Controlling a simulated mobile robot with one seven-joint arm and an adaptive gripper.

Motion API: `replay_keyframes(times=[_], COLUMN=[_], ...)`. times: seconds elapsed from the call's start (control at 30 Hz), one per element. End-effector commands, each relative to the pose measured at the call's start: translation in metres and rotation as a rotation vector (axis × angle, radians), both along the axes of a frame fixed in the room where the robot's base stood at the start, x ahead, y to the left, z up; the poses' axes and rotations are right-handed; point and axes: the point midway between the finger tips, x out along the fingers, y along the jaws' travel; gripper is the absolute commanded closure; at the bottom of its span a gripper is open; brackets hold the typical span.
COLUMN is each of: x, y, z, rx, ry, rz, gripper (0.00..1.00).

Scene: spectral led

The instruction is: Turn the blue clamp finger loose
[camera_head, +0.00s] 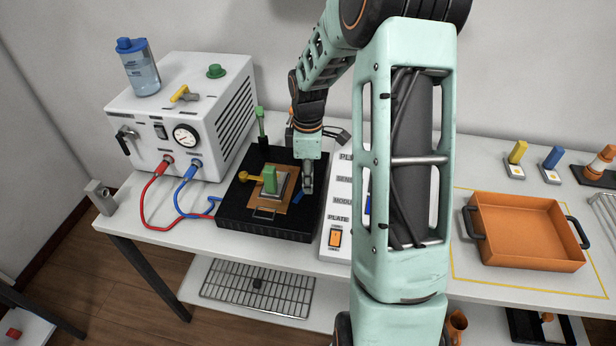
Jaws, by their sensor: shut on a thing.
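The blue clamp finger (299,197) lies on the right side of the black fixture plate (262,230), partly hidden by my gripper. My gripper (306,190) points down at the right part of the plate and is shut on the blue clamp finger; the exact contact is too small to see. A yellow clamp finger (250,177) sits on the left of the plate. Between them a green block (270,179) stands on a grey square part over a tan pad (279,207).
A white machine (160,130) with a gauge stands at the left, its red hose (148,200) and blue hose (180,205) hanging in front. A labelled white panel (338,210) is right of the plate, partly behind my arm. An orange tray (525,230) sits farther right.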

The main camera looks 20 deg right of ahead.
Motion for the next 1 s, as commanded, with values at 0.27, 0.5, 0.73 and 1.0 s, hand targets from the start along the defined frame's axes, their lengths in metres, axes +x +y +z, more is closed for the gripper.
replay_keyframes(times=[0.27,0.5,0.73,1.0], x=[0.0013,0.0016,0.0016,0.0013], y=[0.0003,0.0001,0.0001,0.0000], z=[0.0016,0.0011,0.0010,0.0007], rx=[0.001,-0.001,-0.001,0.000], ry=[-0.004,-0.004,-0.004,-0.003], rz=[0.110,0.142,0.144,0.143], gripper=[1.00,1.00,1.00,0.65])
